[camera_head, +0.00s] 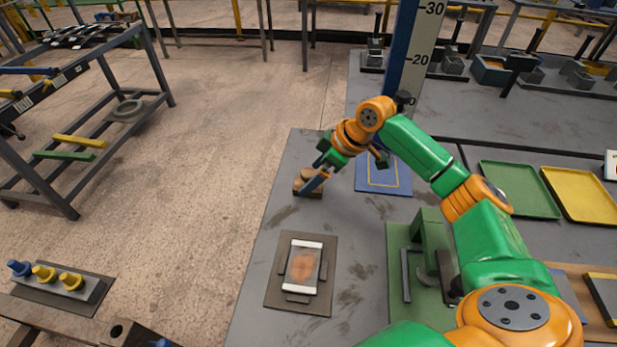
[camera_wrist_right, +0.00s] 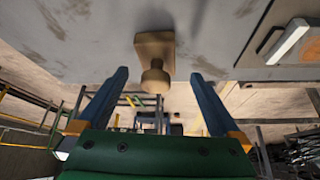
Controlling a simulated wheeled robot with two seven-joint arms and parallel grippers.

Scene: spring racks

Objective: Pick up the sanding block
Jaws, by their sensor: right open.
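The sanding block (camera_head: 301,187) is a tan block with a round knob, lying on the grey table near its left edge in the head view. In the right wrist view the sanding block (camera_wrist_right: 155,48) stands out from the grey surface with its knob toward me. My right gripper (camera_head: 316,178) is at the block and partly covers it in the head view. In the wrist view the blue fingers of my right gripper (camera_wrist_right: 160,75) are apart, one on each side of the knob, with clear gaps. My left gripper is not in view.
A dark board with a white-ended framed piece (camera_head: 304,268) lies nearer on the table. A blue mat (camera_head: 384,178) lies right of the block. Green (camera_head: 518,190) and yellow (camera_head: 580,196) trays are farther right. A blue post with a scale (camera_head: 402,55) stands behind my arm.

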